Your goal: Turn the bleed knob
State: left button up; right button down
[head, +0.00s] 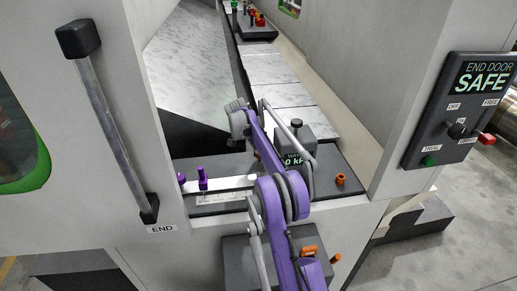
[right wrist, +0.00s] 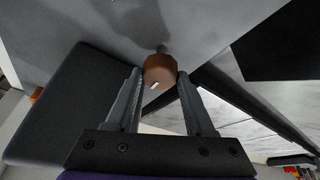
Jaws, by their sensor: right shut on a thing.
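An orange-brown round knob (right wrist: 160,68) with a white mark on it sits on a short stem against a grey surface in the right wrist view. My right gripper (right wrist: 158,84) has its two fingers on either side of this knob and is shut on it. In the head view my purple right arm (head: 270,205) reaches up from the bottom over the dark deck. Its grey wrist end (head: 238,118) shows near the deck's back edge. I cannot make out the held knob in the head view. My left gripper is not in view.
A grey box with a readout (head: 296,158) and a small orange knob (head: 341,180) stand on the deck. Purple pegs (head: 202,180) stand at its left. A panel reading END DOOR SAFE (head: 440,125) is at right, a long door handle (head: 108,125) at left.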

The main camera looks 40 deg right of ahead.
jog(key=shift+m, duration=0.5)
jog(key=shift+c, duration=1.3)
grip_release()
jog(key=v, duration=1.1)
jog(key=shift+w, duration=0.15)
jog(key=shift+d, duration=0.1)
